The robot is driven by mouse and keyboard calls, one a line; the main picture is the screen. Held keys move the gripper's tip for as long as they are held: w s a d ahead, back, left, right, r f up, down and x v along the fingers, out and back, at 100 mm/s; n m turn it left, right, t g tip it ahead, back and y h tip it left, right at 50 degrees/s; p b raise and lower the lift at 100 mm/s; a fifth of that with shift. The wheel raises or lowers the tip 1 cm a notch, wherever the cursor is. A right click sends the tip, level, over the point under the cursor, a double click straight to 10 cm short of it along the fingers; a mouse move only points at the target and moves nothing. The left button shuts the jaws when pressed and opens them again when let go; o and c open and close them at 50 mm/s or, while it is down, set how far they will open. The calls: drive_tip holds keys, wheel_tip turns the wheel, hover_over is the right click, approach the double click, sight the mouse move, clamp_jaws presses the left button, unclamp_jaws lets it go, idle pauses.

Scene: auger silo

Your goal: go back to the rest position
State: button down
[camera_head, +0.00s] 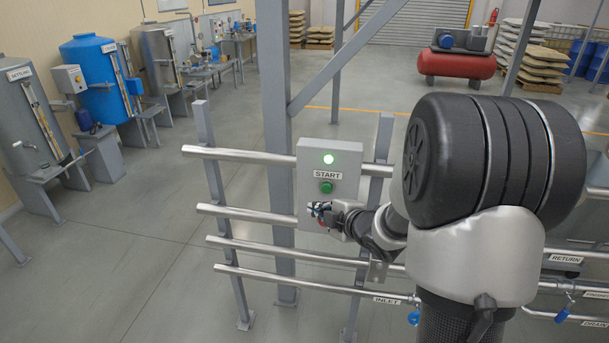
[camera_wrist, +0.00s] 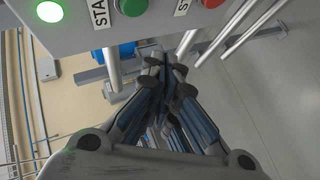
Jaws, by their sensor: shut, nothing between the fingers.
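My gripper (camera_head: 322,211) is shut and empty. In the head view it is in front of the lower part of a grey control box (camera_head: 311,150), just below the green START button (camera_head: 327,187) in the picture. A lamp (camera_head: 328,159) above the button glows green. In the wrist view the closed fingertips (camera_wrist: 165,64) lie apart from the box (camera_wrist: 85,38), below the green button (camera_wrist: 131,5) and a red button (camera_wrist: 212,3) in the picture.
Horizontal steel pipes (camera_head: 235,154) run beside and below the box on grey posts (camera_head: 207,150). A thick column (camera_head: 276,80) and a slanting brace stand behind. Blue-tagged valves (camera_head: 414,317) hang at lower right. The floor at left (camera_head: 130,240) is clear.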

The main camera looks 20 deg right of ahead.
drive_tip(key=s+a+r+m+g+h, duration=0.3)
drive_tip(key=s+r+m+h, duration=0.1)
drive_tip(key=s+r+m, duration=0.4)
drive_tip(key=s+a+m+g+y, duration=0.1)
drive_tip(key=s+a, duration=0.5)
drive_tip(key=s, duration=0.6)
drive_tip(key=s+a+m+g+y, duration=0.1)
drive_tip(key=s+a+m+g, duration=0.3)
drive_tip(key=s, duration=0.8)
drive_tip(key=shift+s+a+f+m+y, duration=0.2)
drive_tip(key=shift+a+f+m+y, duration=0.15)
drive_tip(key=shift+a+m, duration=0.8)
drive_tip(key=shift+d, duration=0.2)
